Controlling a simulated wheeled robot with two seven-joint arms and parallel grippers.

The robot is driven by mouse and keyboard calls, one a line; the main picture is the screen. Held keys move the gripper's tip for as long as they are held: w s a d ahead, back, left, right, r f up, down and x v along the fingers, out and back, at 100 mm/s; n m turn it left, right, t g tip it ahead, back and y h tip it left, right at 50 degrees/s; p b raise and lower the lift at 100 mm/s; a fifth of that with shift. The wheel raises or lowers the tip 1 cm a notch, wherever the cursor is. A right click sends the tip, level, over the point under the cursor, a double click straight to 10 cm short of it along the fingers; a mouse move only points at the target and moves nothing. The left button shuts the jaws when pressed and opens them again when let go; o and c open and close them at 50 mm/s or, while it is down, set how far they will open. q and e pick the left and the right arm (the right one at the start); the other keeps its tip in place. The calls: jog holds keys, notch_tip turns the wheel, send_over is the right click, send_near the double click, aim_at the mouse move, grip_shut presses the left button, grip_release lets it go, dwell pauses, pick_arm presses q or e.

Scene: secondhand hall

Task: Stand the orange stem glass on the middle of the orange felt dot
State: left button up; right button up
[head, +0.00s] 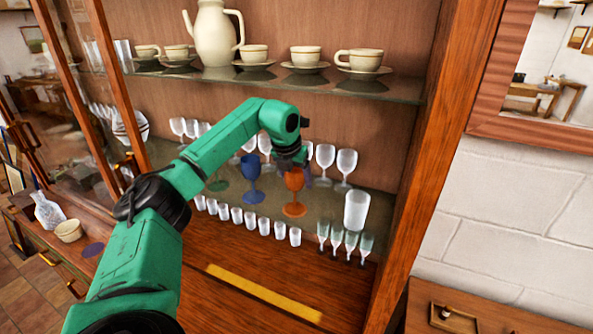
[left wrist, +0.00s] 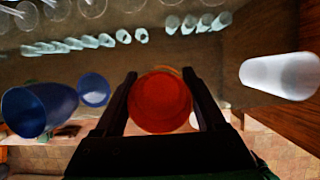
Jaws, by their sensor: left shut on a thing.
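The orange stem glass (head: 294,180) is upright at the middle shelf of the cabinet, right of a blue stem glass (head: 251,170). My left gripper (head: 292,163) is at its bowl, shut on it. In the left wrist view, the orange glass (left wrist: 160,103) sits between the two dark fingers of the left gripper (left wrist: 161,88). An orange round patch shows at the glass's foot; I cannot tell whether this is only the foot or also the orange felt dot, nor whether the foot touches the shelf. My right gripper is not in view.
Clear stem glasses (head: 346,164) stand behind, and a tall frosted tumbler (head: 356,211) stands to the right. The blue glass also shows in the left wrist view (left wrist: 38,108). A shelf with a cream jug (head: 214,38) and cups is above. Small glasses (head: 251,220) line the board below.

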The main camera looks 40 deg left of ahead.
pick_arm(q)
jog(key=shift+d, duration=0.1)
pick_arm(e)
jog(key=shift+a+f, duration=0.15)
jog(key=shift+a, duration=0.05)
pick_arm(q)
jog(key=shift+s+f, duration=0.1)
jog(key=o, duration=1.4)
jog(key=shift+o, duration=0.2)
jog(key=shift+r, duration=0.25)
jog(key=s+b, duration=0.1)
jog(key=b, duration=0.1)
jog(key=shift+s+d+r+b, duration=0.15)
jog(key=shift+b, duration=0.2)
jog(key=s+d+b, duration=0.3)
jog(key=s+b, duration=0.2)
jog(key=s, duration=0.5)
jog(key=shift+s+d+r+b, duration=0.25)
jog(key=shift+s+r+b, duration=0.05)
jog(key=shift+r+b, duration=0.1)
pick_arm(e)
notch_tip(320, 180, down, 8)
pick_arm(q)
jog(key=shift+f, duration=0.1)
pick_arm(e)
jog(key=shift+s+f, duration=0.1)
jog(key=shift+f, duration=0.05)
